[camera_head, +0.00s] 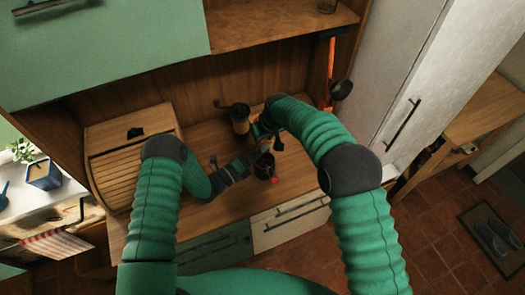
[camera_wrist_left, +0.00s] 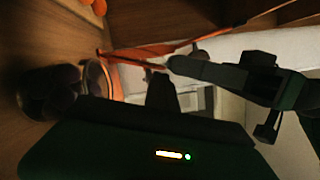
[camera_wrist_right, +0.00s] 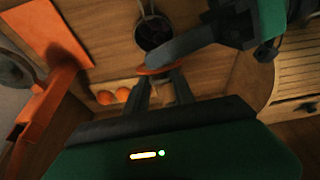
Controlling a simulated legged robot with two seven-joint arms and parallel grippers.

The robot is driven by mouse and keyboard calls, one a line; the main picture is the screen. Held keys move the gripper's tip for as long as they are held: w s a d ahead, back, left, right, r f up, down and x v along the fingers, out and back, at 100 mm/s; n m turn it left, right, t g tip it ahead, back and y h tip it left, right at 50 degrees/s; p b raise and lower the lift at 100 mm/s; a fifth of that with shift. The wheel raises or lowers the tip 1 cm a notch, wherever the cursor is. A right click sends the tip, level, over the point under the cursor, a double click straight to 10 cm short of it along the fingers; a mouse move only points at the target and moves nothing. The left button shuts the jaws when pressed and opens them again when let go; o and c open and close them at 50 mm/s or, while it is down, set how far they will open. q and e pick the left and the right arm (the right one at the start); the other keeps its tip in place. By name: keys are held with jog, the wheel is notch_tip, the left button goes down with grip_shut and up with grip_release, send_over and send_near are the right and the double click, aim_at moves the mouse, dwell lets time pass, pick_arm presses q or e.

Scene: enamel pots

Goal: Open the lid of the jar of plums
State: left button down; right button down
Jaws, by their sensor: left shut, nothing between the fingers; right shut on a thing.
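The jar of plums (camera_head: 264,165) stands on the wooden counter, a small dark jar in the head view. In the left wrist view, the jar (camera_wrist_left: 48,92) shows dark round plums through its glass, with an orange-edged rim at its top. I cannot tell how far the lid is raised. My right gripper (camera_wrist_right: 160,80) is shut at an orange piece (camera_wrist_right: 155,70) by the jar's top, apparently the lid's seal tab. My left gripper (camera_head: 248,167) is shut and empty, close beside the jar. Its fingers (camera_wrist_left: 160,90) point toward the jar's rim side.
A coffee grinder (camera_head: 239,118) stands behind the jar. A slatted bread box (camera_head: 130,155) is at the left of the counter. Two oranges (camera_wrist_right: 113,96) lie on the counter. A ladle (camera_head: 341,89) hangs at the right, near the white cabinet (camera_head: 405,75).

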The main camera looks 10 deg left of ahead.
pick_arm(q)
jog(key=shift+w+a+r, duration=0.25)
jog(key=shift+w+r, duration=0.1)
jog(key=shift+w, duration=0.1)
pick_arm(e)
jog(key=shift+d, duration=0.15)
pick_arm(q)
jog(key=shift+a, duration=0.2)
pick_arm(e)
jog(key=c, duration=1)
grip_release()
jog(key=shift+s, duration=0.15)
jog(key=shift+c, duration=0.2)
pick_arm(q)
jog(key=shift+d, duration=0.15)
pick_arm(e)
jog(key=shift+s+f, duration=0.1)
